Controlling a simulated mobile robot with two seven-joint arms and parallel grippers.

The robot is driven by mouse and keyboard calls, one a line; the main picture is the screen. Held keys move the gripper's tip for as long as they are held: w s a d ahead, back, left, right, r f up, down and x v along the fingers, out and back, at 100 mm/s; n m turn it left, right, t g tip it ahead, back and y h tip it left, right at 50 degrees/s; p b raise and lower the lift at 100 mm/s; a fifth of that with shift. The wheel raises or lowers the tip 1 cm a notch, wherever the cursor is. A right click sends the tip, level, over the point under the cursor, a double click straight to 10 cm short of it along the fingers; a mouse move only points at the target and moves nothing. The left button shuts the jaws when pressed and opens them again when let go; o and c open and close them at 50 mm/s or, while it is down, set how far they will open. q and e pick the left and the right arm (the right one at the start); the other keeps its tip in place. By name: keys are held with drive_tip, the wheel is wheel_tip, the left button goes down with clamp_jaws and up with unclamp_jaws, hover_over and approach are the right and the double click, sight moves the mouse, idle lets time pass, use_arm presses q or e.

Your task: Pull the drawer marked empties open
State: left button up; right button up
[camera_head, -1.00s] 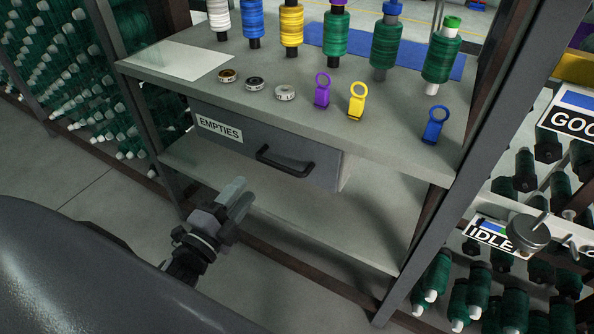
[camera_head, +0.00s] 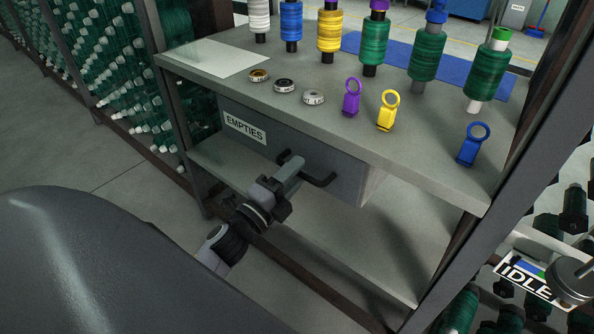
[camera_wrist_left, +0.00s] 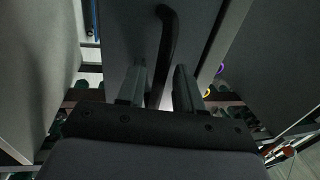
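The grey drawer (camera_head: 340,172) with the EMPTIES label (camera_head: 245,128) is under the bench top, and its front shows no clear gap of opening. Its black bar handle (camera_head: 322,181) is partly hidden behind my left gripper (camera_head: 292,166) in the head view. In the left wrist view the handle (camera_wrist_left: 167,45) runs down between the two fingers of my left gripper (camera_wrist_left: 160,78). The fingers are apart, with space visible beside the handle. Whether either finger touches it I cannot tell. My right gripper is not in view.
The bench top (camera_head: 225,88) holds thread spools, small round discs and purple, yellow and blue ringed tags near its front edge. A lower shelf (camera_head: 330,240) lies below the drawer. A grey post (camera_head: 500,190) stands at right. Open floor (camera_head: 60,150) is at left.

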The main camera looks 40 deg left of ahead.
use_arm(q)
drive_tip(key=shift+w+r, duration=0.1)
drive_tip(key=shift+w, duration=0.35)
clamp_jaws()
